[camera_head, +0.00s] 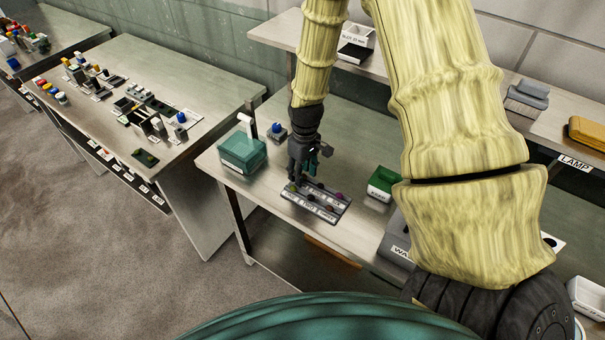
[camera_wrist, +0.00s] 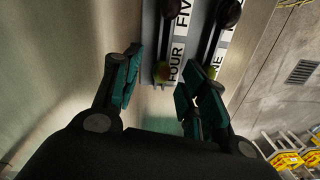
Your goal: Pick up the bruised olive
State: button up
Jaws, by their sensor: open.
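The roller sizer board (camera_head: 316,212) lies on the bench below my gripper (camera_head: 297,180), with labelled lanes holding several small olives. In the wrist view my gripper (camera_wrist: 163,82) is open, one finger on each side of a green-and-reddish olive (camera_wrist: 163,74) near the FOUR label. The fingers do not visibly touch it. Another green-and-reddish olive (camera_wrist: 212,72) shows beside the right finger, partly hidden. Two dark olives, one (camera_wrist: 178,18) near FIVE and one (camera_wrist: 229,13) to its right, sit further along the board. I cannot tell for sure which olive is bruised.
A teal box (camera_head: 242,152) stands left of the board and a green-and-white bin (camera_head: 381,183) stands right of it. A small blue-topped item (camera_head: 277,131) is behind. A grey box (camera_head: 397,243) sits at the front right. Bare bench lies around the board.

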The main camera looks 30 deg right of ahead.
jog(key=shift+d+f, duration=0.1)
jog(key=shift+s, duration=0.15)
jog(key=shift+s+r, duration=0.3)
jog(key=shift+s, duration=0.05)
jog(key=shift+c, duration=0.4)
jog(key=shift+w+f, duration=0.2)
jog(key=shift+w, duration=0.15)
jog(key=c, duration=0.7)
jog(key=shift+s+r, duration=0.1)
jog(key=shift+s, duration=0.1)
jog(key=shift+w+r, duration=0.1)
jog(key=shift+w, duration=0.05)
